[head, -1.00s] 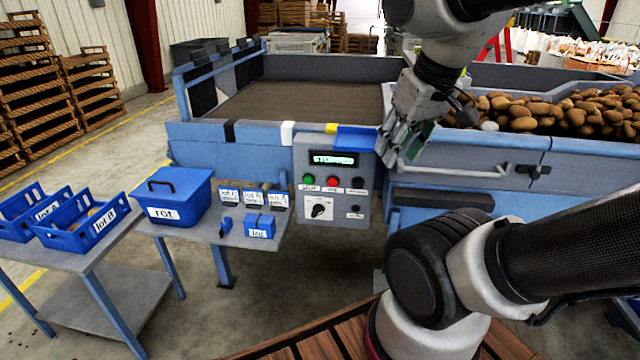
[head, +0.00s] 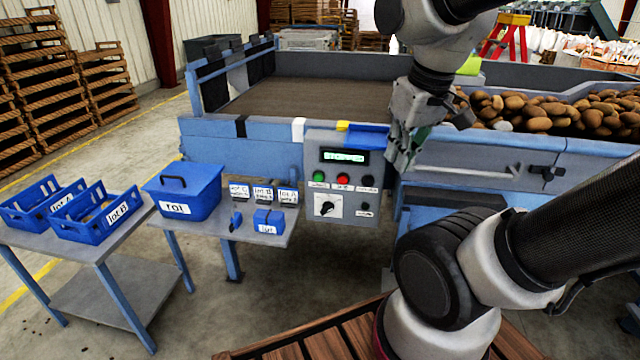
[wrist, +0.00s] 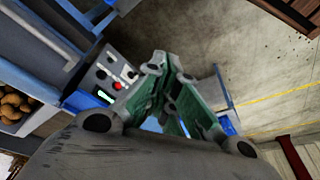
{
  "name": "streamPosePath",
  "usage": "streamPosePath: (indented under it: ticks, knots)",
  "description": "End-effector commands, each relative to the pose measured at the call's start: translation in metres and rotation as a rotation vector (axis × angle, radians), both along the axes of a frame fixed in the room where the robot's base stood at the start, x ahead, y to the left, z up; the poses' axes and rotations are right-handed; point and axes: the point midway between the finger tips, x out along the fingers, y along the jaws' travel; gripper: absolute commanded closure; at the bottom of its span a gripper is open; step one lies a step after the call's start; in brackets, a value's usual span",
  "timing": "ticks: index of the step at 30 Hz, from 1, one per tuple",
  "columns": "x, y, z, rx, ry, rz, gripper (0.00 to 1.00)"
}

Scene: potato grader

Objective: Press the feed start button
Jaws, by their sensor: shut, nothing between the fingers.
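The control panel (head: 310,214) is a grey box on the front of the blue machine. The green button (head: 319,176), labelled as start, is at the left of its upper row, beside the red button (head: 343,178) and a black one (head: 368,181). My gripper (head: 399,166) is to the right of the panel, near its upper right edge, shut and empty, pointing down. In the wrist view my gripper's fingers (wrist: 166,72) meet in the middle, and the red button (wrist: 117,86) shows left of them. I cannot make out the green button there.
A lit display (head: 345,156) sits above the buttons and a selector knob (head: 327,209) below. A grey handrail (head: 470,172) runs right of my gripper. Potatoes (head: 540,108) lie behind.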

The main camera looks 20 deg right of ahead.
Motion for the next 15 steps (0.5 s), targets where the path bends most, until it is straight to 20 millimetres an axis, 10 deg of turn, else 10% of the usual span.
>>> streamPosePath:
  ticks: [15]
  knots:
    - [0.043, 0.06, -0.099, 0.021, 0.375, 0.102, 1.0]
